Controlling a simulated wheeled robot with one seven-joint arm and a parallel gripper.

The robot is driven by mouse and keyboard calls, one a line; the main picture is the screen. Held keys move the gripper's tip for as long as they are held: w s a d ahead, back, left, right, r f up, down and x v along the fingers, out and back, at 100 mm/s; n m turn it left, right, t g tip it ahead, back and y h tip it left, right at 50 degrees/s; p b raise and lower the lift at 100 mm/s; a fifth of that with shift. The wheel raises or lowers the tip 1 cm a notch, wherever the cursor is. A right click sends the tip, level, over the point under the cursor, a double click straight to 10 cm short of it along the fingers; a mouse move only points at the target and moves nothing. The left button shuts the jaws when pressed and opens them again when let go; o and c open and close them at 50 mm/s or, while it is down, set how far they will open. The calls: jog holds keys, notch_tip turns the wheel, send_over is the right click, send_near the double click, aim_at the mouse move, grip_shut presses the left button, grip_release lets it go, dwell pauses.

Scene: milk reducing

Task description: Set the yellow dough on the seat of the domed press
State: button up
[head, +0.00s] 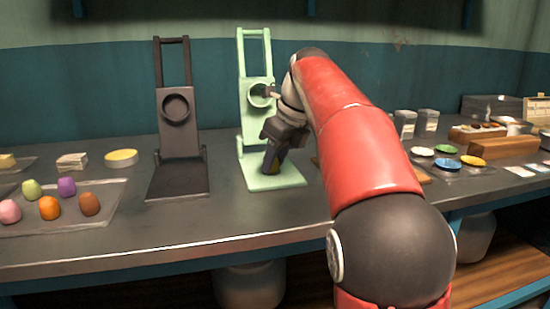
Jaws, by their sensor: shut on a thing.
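A pale green press (272,180) stands upright on the counter, with a flat base plate, a round collar and a tall frame. A black press (178,178) of similar build stands left of it. I cannot tell from here which one is domed. My gripper (272,164) points down over the green press's base plate, its fingers shut. A small bit of yellow dough (277,168) shows between the fingertips; the rest is hidden by them. I cannot tell whether the dough touches the plate.
A clear tray (110,215) at left holds several colored dough balls. A yellow round thing (121,157) and a pale stack (72,161) lie behind it. Small colored dishes (447,163), a wooden block (503,148) and containers (427,121) stand at right. My arm hides part of the counter.

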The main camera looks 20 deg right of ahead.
jog(key=shift+f, duration=0.1)
jog(key=o, duration=1)
jog(key=shift+o, duration=0.6)
jog(key=o, duration=0.4)
jog(key=shift+r+p, duration=0.8)
jog(key=shift+r, duration=2.7)
